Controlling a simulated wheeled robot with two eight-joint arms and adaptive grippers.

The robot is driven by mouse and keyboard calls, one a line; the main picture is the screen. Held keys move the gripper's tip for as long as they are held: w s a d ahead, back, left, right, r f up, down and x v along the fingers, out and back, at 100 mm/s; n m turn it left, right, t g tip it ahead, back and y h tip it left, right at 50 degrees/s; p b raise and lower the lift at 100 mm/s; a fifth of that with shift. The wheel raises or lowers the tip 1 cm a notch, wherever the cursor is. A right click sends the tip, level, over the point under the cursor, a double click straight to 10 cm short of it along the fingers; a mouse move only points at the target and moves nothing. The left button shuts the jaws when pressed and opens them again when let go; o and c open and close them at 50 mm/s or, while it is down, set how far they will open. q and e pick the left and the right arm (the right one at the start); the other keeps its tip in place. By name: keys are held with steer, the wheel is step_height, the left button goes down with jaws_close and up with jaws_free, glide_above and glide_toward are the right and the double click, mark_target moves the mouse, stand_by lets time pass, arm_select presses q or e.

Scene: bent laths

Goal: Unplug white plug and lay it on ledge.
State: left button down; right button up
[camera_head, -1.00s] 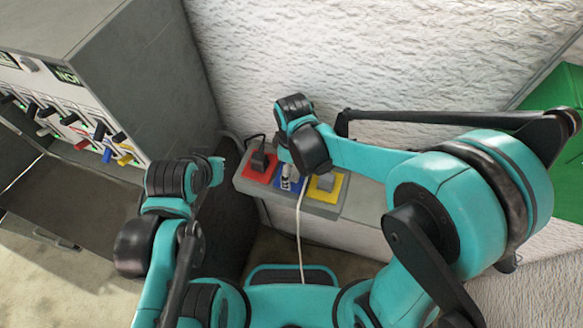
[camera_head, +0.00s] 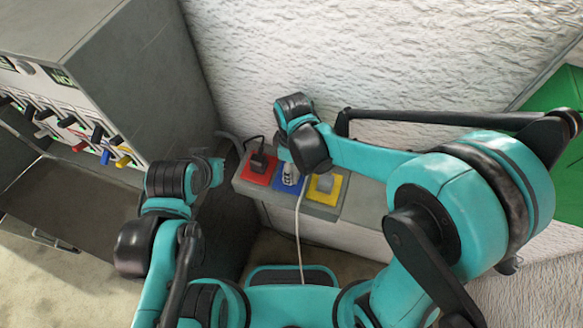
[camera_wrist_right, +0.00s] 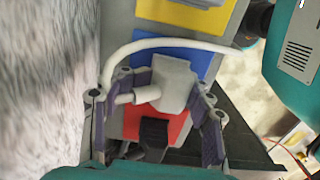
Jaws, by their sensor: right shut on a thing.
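The white plug (camera_wrist_right: 174,82) is between the fingers of my right gripper (camera_wrist_right: 165,98) in the right wrist view, with its white cable (camera_wrist_right: 165,44) looping above it. It overlaps the blue socket plate (camera_wrist_right: 196,66) and the edge of the red plate (camera_wrist_right: 178,129). I cannot tell whether it is seated or lifted. In the head view the white plug (camera_head: 290,177) shows under my right gripper (camera_head: 288,168), over the blue plate, its cable (camera_head: 299,230) hanging down. The grey ledge (camera_head: 250,189) carries the sockets. My left gripper (camera_head: 217,172) is left of the ledge; its fingers are unclear.
A black plug (camera_head: 259,161) sits on the red plate, and a grey piece (camera_head: 326,182) on the yellow plate. A grey cabinet (camera_head: 150,75) with coloured levers stands at the left. A textured white wall (camera_head: 300,50) rises behind the ledge.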

arm_select(q)
steer(key=shift+r, duration=0.1)
arm_select(e)
steer(key=shift+s+a+r, duration=0.1)
steer(key=shift+s+a, duration=0.05)
steer(key=shift+s, duration=0.2)
steer(key=shift+c, duration=0.2)
